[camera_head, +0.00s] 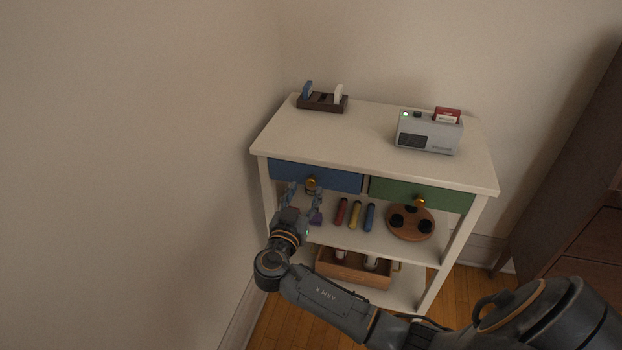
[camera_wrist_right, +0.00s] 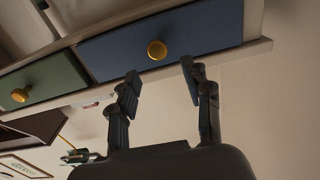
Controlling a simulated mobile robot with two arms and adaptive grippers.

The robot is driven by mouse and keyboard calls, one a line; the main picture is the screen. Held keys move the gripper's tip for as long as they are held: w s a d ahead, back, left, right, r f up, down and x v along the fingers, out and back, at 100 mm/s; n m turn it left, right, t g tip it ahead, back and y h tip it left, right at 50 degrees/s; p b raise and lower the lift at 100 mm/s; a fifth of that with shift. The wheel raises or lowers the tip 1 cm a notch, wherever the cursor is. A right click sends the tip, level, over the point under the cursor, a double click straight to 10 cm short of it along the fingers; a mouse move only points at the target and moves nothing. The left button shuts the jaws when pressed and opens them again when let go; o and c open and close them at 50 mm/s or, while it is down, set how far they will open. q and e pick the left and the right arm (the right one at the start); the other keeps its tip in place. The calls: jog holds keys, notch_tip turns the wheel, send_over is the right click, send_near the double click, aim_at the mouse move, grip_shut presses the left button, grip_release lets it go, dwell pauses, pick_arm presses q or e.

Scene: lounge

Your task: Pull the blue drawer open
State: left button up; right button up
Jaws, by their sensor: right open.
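The blue drawer (camera_head: 338,179) is in the left half of the white cabinet, under its top, and looks shut. Its round brass knob (camera_head: 312,183) shows in the head view. In the right wrist view the blue drawer (camera_wrist_right: 200,42) fills the upper middle, with its brass knob (camera_wrist_right: 157,50) in plain sight. My right gripper (camera_head: 303,188) is open in front of the drawer. In the right wrist view its two fingertips (camera_wrist_right: 160,70) lie on either side below the knob, which sits between their lines. Contact with the knob does not show. My left gripper is not in view.
The green drawer (camera_head: 422,194) with a brass knob is beside the blue one. A grey device (camera_head: 429,134) and a dark rack (camera_head: 322,103) stand on the cabinet top (camera_head: 370,135). Coloured cylinders and a round wooden tray (camera_head: 411,234) sit on the shelf below. A wall is close at left.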

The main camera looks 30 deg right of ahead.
aim_at(310, 180)
jog(key=x, duration=0.6)
jog(key=shift+w+d, duration=0.1)
jog(key=shift+c, duration=0.2)
grip_shut()
